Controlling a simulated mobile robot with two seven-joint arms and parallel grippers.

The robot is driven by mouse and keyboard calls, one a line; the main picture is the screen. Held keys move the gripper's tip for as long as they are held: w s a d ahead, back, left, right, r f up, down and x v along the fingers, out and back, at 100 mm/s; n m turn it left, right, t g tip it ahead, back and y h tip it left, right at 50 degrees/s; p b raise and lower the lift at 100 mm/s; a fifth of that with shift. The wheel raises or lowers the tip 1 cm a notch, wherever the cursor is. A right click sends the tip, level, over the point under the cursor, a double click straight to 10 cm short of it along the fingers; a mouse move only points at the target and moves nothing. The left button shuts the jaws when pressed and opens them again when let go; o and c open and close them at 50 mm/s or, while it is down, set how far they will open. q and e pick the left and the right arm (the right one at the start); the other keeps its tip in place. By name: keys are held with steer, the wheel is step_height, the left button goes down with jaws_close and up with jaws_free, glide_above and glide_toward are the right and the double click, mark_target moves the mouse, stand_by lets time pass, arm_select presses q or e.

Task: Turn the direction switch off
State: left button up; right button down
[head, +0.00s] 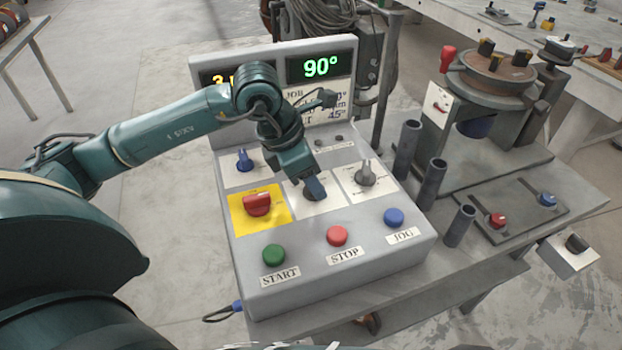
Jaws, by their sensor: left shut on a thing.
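The grey control box (340,262) carries several knobs on its sloped panel. My left gripper (315,190) reaches down onto the middle knob (311,196), which sits on a white plate, and is shut on it. The fingers hide most of this knob, and its label cannot be read, so I cannot tell from print whether it is the direction switch. A grey knob (366,173) is to its right, a blue knob (245,160) is at upper left, and a red knob (257,204) sits on a yellow plate at left. My right gripper is not in view.
A green START button (274,255), red STOP button (337,236) and blue JOG button (394,217) line the front. A display (321,67) reads 90° behind. Upright dark tubes (432,186) and a rotary positioner (494,78) stand at right.

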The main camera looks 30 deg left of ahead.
arm_select(q)
steer(key=shift+n, duration=0.3)
steer(key=o, duration=1)
steer(key=shift+r, duration=0.1)
steer(key=v, duration=1.3)
steer(key=shift+s+d, duration=0.1)
steer(key=shift+s, duration=0.1)
